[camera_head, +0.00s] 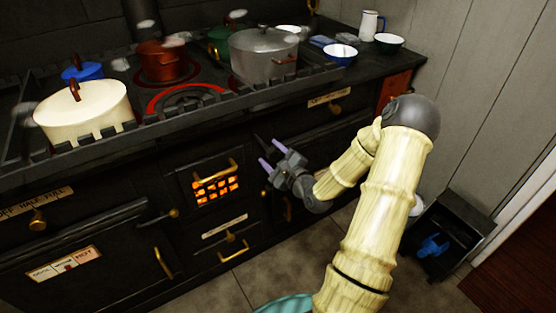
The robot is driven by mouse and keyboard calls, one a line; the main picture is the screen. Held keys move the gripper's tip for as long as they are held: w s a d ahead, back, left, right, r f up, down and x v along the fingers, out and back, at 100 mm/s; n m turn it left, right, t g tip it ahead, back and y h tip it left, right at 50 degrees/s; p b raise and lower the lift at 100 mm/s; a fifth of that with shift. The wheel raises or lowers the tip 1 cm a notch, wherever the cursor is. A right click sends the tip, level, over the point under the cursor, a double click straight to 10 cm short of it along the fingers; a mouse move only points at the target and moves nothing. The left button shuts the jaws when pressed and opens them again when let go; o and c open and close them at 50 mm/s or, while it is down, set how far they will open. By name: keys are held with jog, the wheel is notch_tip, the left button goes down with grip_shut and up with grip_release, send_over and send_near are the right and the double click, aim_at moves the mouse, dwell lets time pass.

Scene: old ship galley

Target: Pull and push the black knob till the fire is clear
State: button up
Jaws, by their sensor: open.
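The fire (208,193) glows orange behind a dark grate in the stove front (130,185), below a brass handle (215,173). My gripper (270,153) is right of and slightly above the grate, close to the stove front. Its two lilac-tipped fingers are apart and point left toward the stove. A thin dark shape (259,140) shows just beyond the fingers; I cannot tell whether it is the black knob. The black knob is not clearly made out against the dark stove, and my gripper hides part of that area.
A cream pot (84,112), a grey pot (262,57) and a copper pot (165,62) stand on the stove top behind a raised rail. A brass handle (233,250) juts out below the grate. A black bin (445,232) stands at right. Tiled floor (215,292) is clear in front.

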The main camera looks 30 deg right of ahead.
jog(key=s+d+p, duration=0.1)
jog(key=s+p, duration=0.6)
jog(key=s, duration=1)
jog(key=shift+s+d+p, duration=0.15)
jog(key=shift+d+p, duration=0.2)
jog(key=shift+p, duration=0.05)
jog(key=shift+c, duration=0.2)
